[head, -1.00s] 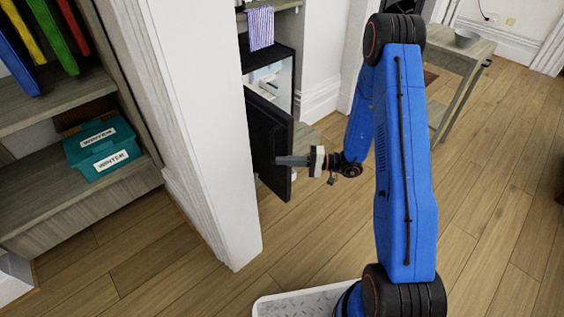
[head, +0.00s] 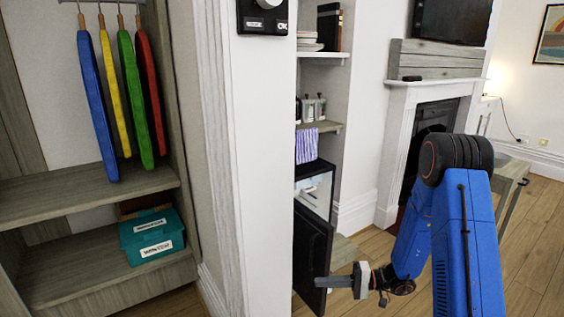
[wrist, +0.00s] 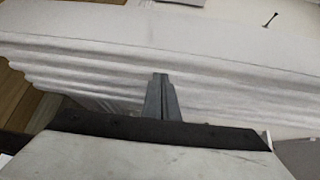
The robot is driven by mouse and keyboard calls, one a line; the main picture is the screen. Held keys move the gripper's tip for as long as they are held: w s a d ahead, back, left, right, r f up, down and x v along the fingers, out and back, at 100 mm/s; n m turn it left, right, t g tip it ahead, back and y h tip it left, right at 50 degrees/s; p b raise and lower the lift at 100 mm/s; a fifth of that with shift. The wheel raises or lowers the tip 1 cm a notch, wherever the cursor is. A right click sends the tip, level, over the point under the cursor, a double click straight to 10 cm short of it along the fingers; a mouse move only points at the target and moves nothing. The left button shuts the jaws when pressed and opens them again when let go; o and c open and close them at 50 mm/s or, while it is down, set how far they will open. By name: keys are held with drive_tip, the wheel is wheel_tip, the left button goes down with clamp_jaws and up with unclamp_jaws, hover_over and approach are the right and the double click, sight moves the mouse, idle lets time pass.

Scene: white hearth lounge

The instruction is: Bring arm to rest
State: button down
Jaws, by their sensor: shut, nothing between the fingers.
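My gripper (head: 335,282) is at the end of my blue arm, low in the head view and pointing left. Its fingers are shut with nothing between them. They lie in front of the open black door (head: 314,250) of a small cabinet; I cannot tell whether they touch it. In the wrist view the shut fingers (wrist: 161,92) point toward a white moulded ledge or trim. My arm is bent, with its elbow raised at the right of the head view.
A fireplace (head: 428,140) and a wooden table (head: 512,180) are behind my arm. Wood floor shows at the right.

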drive_tip(key=s+d+r+n+g+h, duration=0.1)
drive_tip(key=s+r+n+g+h, duration=0.25)
drive_tip(key=s+r+h, duration=0.85)
drive_tip(key=s+d+r+m+t+h, duration=0.1)
drive_tip(key=s+d+r+t+h, duration=0.1)
drive_tip(key=s+d+r, duration=0.4)
drive_tip(key=s+d+r+m+t+h, duration=0.1)
drive_tip(key=s+d+r+t+h, duration=0.2)
drive_tip(key=s, duration=0.9)
drive_tip(key=d+r+t, duration=0.2)
drive_tip(key=d, duration=0.2)
drive_tip(key=shift+s+r+m, duration=0.3)
drive_tip(key=shift+r+m, duration=0.05)
drive_tip(key=shift+t, duration=0.25)
